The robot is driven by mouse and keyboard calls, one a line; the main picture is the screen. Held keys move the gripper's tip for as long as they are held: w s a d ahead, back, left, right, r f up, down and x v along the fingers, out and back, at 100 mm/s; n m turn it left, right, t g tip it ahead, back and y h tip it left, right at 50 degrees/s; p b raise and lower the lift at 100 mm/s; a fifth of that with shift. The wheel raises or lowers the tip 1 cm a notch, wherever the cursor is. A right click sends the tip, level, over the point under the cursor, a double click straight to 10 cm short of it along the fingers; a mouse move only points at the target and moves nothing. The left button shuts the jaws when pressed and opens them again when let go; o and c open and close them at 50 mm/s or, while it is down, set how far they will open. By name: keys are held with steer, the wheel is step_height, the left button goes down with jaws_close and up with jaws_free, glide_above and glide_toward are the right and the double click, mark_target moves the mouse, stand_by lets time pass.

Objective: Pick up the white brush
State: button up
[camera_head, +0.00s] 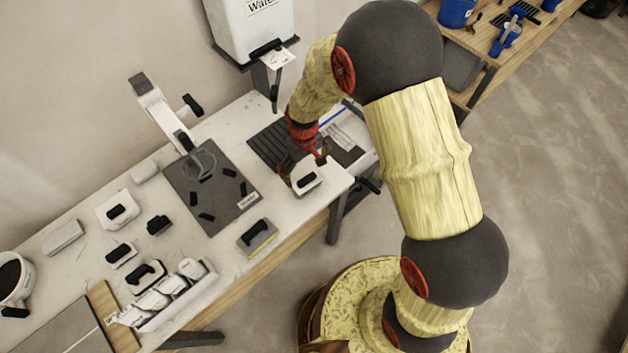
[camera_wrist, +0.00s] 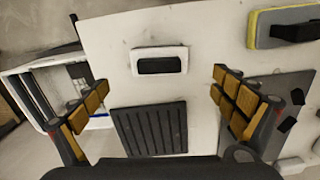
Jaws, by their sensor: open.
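A white block with a black handle (camera_head: 306,184), which looks like the white brush, lies on the worktable near its right end. In the wrist view the same white-rimmed block (camera_wrist: 184,53) lies ahead of the fingers, roughly centred between them. My gripper (camera_head: 304,160) is close above and behind it in the head view. In the wrist view my gripper (camera_wrist: 160,86) has its two fingers wide apart with nothing between the pads. The block appears flat on the table. In the head view the fingers are small and partly hidden.
A black ribbed mat (camera_wrist: 150,128) lies beside the block. A grey-and-yellow float (camera_head: 258,238) and a dark board (camera_head: 212,188) lie farther left. Several white handled tools, including one white tool (camera_head: 118,212), stand on the table's left part. A white container (camera_head: 252,25) stands behind.

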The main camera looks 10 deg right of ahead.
mark_target(307, 178)
steer(key=shift+d+f+b, duration=0.1)
steer(key=shift+f+b, duration=0.5)
steer(key=shift+f, duration=3.35)
steer(key=c, duration=0.3)
steer(key=c, duration=1.1)
